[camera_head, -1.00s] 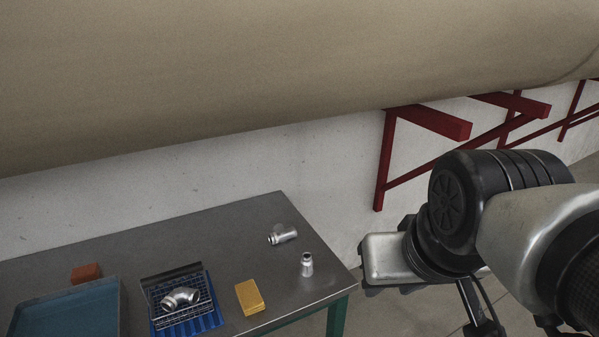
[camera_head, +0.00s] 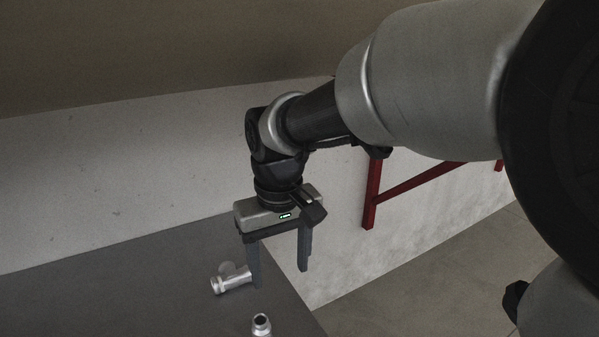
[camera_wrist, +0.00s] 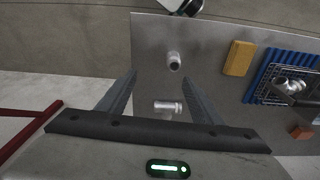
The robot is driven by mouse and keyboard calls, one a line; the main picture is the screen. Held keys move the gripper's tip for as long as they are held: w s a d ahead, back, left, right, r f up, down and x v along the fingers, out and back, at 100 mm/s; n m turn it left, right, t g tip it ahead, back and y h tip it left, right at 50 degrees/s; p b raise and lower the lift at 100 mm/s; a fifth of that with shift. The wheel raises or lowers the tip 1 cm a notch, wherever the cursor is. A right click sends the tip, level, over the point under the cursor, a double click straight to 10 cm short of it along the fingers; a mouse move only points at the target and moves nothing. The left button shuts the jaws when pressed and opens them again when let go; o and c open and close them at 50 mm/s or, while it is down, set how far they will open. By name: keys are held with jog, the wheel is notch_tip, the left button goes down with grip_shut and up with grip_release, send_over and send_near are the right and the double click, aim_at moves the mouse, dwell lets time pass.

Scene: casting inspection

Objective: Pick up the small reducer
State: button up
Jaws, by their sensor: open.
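The small reducer (camera_head: 261,326) is a short silver fitting with a narrower neck. It stands upright on the grey table near its right edge, low in the head view and partly cut off by the frame. It also shows in the wrist view (camera_wrist: 174,61), beyond the fingers. My gripper (camera_head: 279,276) is open and empty, pointing down above the back right part of the table.
A silver tee-like fitting (camera_head: 231,279) lies beside my left finger in the head view, and shows close by in the wrist view (camera_wrist: 167,106). The wrist view also shows a yellow block (camera_wrist: 240,58), a blue rack (camera_wrist: 262,82) with a silver elbow (camera_wrist: 290,86), and a reddish block (camera_wrist: 301,132).

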jog(key=n, duration=0.1)
send_over(261, 325)
notch_tip(261, 325, down, 4)
jog(key=r, duration=0.1)
jog(key=shift+g, duration=0.4)
notch_tip(261, 325, down, 12)
jog(key=b, duration=0.3)
jog(key=shift+s+d+r, duration=0.15)
jog(key=shift+r, duration=0.1)
jog(key=shift+f+b, duration=0.75)
jog(key=shift+f, duration=2.35)
jog(key=shift+w+r, duration=0.1)
jog(key=shift+w, duration=0.1)
jog(key=c, duration=1.4)
